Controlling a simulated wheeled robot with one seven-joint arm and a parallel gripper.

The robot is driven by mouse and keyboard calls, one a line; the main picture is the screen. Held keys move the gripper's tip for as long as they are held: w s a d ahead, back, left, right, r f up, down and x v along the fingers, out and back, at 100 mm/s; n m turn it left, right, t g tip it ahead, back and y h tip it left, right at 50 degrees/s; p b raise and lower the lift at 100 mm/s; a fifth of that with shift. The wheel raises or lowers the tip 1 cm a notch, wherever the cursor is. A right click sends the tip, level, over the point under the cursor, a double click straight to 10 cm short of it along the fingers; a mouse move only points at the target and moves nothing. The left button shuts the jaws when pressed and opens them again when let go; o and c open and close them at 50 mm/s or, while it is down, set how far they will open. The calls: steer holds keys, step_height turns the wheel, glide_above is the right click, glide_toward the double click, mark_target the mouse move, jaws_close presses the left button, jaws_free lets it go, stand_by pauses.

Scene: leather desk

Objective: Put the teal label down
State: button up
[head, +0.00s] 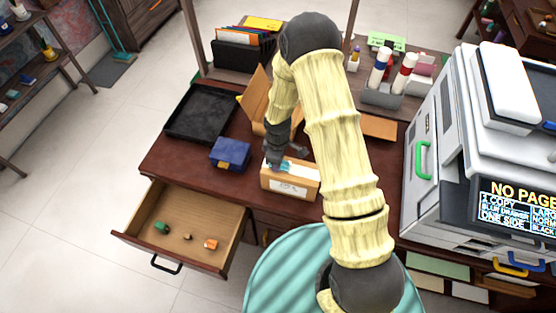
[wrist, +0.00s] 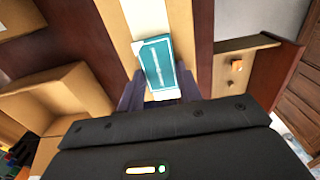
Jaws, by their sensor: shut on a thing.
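The teal label (wrist: 158,62), a small teal rectangle with white edges and a pale mark along its middle, is between the fingers of my gripper (wrist: 158,88) in the wrist view. My gripper (head: 276,162) is shut on it. In the head view a bit of the label (head: 284,167) shows at the fingertips, over the cardboard box (head: 290,186) with a white front tag. Whether the label touches the box is not clear. My arm hides part of the desk to the right.
A blue box (head: 230,153) and a black tray (head: 201,112) lie left of the cardboard box. An open drawer (head: 205,215) with several small items juts out at the front left. An open carton (head: 257,98) stands behind; a large printer (head: 440,150) fills the right.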

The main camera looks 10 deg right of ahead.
steer(key=shift+s+d+f+b, duration=0.15)
steer(key=shift+s+f+b, duration=0.3)
steer(key=shift+f, duration=0.3)
steer(key=o, duration=1)
steer(key=shift+f, duration=0.1)
steer(key=shift+c, duration=0.2)
steer(key=shift+w+r+p, duration=0.1)
steer(key=shift+r+p, duration=0.55)
steer(key=shift+r, duration=0.15)
steer(key=shift+w+r+b, duration=0.15)
steer(key=shift+w+b, duration=0.1)
steer(key=shift+b, duration=0.2)
step_height(320, 180, up, 12)
steer(key=b, duration=0.2)
